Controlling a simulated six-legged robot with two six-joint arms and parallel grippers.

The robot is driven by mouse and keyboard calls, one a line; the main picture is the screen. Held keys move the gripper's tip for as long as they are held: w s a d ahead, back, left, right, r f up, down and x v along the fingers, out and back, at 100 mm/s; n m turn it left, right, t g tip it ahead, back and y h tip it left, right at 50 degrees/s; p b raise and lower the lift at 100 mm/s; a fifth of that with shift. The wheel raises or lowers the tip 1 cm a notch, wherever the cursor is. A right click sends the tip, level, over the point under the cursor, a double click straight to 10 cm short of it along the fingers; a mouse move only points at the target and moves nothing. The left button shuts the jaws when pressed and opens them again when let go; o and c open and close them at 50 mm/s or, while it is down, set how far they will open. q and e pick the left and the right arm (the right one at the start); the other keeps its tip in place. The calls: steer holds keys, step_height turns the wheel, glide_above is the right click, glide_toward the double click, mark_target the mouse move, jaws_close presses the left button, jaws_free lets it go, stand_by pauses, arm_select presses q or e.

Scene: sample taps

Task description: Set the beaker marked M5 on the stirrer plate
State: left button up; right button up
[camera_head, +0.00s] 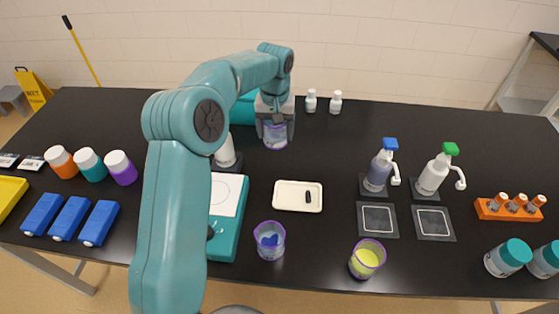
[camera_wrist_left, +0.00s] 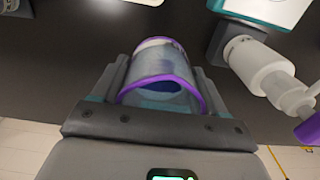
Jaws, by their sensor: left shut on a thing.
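My left gripper (camera_head: 275,128) is shut on a clear beaker with a purple rim (camera_head: 275,138), at the back middle of the table. In the left wrist view the beaker (camera_wrist_left: 160,80) sits between both fingers, with something blue showing inside. No M5 mark can be read on it. I cannot tell whether its base touches the table. The teal stirrer with its white plate (camera_head: 228,190) stands nearer, partly hidden by my left arm; the visible plate is bare. Two other purple-rimmed beakers stand at the front: one with blue contents (camera_head: 269,240), one with yellow (camera_head: 367,259). My right gripper is not in view.
A cream tray (camera_head: 282,197) with a small black bar lies right of the stirrer. A white dispenser (camera_head: 226,153) stands close to the held beaker, another teal object (camera_head: 243,110) behind. Capped jars and blue boxes fill the left.

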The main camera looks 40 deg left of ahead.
arm_select(q)
steer(key=f, duration=0.3)
steer(key=f+p, duration=0.1)
steer(key=f, duration=0.3)
steer(key=shift+s+f, duration=0.2)
steer(key=shift+f, duration=0.1)
steer(key=shift+w+f, duration=0.1)
steer(key=shift+f, duration=0.25)
step_height(320, 180, down, 4)
steer(key=shift+f+p, duration=0.1)
steer(key=shift+p, duration=0.3)
steer(key=shift+f, duration=0.15)
